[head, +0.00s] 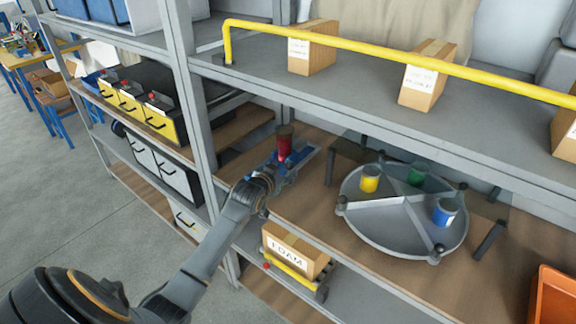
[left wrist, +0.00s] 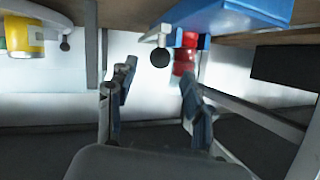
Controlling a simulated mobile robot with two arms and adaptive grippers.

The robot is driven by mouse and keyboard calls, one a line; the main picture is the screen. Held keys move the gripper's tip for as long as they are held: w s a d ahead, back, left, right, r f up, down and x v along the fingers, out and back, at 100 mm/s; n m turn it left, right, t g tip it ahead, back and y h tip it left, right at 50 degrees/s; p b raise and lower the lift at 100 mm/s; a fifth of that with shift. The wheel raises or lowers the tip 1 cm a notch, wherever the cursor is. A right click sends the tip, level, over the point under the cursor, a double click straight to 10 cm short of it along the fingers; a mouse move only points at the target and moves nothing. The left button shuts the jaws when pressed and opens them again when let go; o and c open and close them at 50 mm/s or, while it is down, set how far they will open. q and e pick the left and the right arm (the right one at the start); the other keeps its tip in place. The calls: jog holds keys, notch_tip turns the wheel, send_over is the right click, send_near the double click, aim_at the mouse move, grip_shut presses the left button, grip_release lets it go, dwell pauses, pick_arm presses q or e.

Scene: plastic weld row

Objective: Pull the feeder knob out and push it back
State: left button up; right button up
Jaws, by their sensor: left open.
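The feeder is a blue unit (head: 308,160) on the wooden shelf, with a red can-like cylinder (head: 285,143) standing on it. In the left wrist view, which looks upside down, the blue feeder body (left wrist: 235,14) is at the top, with the red cylinder (left wrist: 185,58) beside it. A round black knob (left wrist: 160,57) on a short pale stem sticks out from the feeder towards my camera. My left gripper (head: 266,184) is open at the near side of the feeder. Its fingers (left wrist: 157,92) appear left and right of the knob, apparently short of it. The gripper hides the knob in the head view.
A grey divided turntable (head: 395,240) with yellow, green and blue cans stands right of the feeder. A grey rack post (head: 190,90) rises left of my arm. A yellow rail (head: 400,58) edges the upper shelf. A FOAM box (head: 295,250) sits on the shelf below.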

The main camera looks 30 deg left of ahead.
aim_at(287, 167)
pick_arm(q)
jog(key=shift+x, duration=2.45)
grip_shut()
jog(key=shift+s, duration=0.1)
